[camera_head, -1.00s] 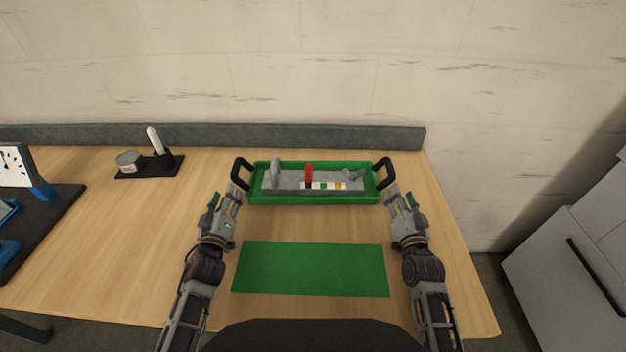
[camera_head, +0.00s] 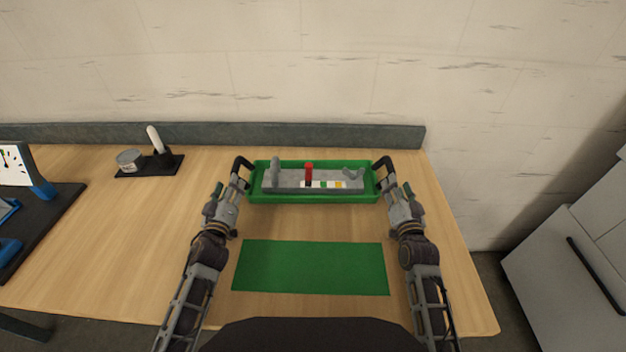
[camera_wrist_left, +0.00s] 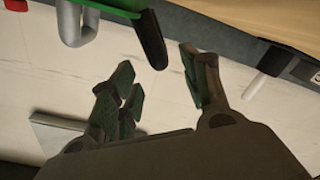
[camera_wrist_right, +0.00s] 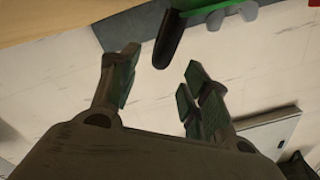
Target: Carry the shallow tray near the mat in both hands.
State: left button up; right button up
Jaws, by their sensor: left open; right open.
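The shallow green tray (camera_head: 315,198) stands on the table behind the mat, with a black handle at each end. It holds a grey fixture (camera_head: 290,180) with a red upright peg (camera_head: 309,172). The green mat (camera_head: 310,268) lies flat in front of it. My left gripper (camera_head: 236,184) is open at the left handle (camera_head: 241,165); in the left wrist view the handle (camera_wrist_left: 151,40) lies just beyond and between the fingertips. My right gripper (camera_head: 390,184) is open at the right handle (camera_head: 384,163); in the right wrist view that handle (camera_wrist_right: 168,40) also lies just beyond the open fingers.
A black stand with a can (camera_head: 129,160) and a white-handled tool (camera_head: 155,139) sits at the back left. A dark board with a dial (camera_head: 16,165) is at the far left. A low grey ledge (camera_head: 220,134) runs behind the tray. The table between stand and mat is clear.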

aim_at(237, 164)
pick_arm(q)
jog(key=shift+w, duration=5.2)
pick_arm(e)
jog(key=shift+w, duration=5.2)
pick_arm(q)
grip_shut()
pick_arm(e)
grip_shut()
pick_arm(q)
jog(key=shift+r, duration=0.15)
pick_arm(e)
jog(key=shift+r, duration=0.2)
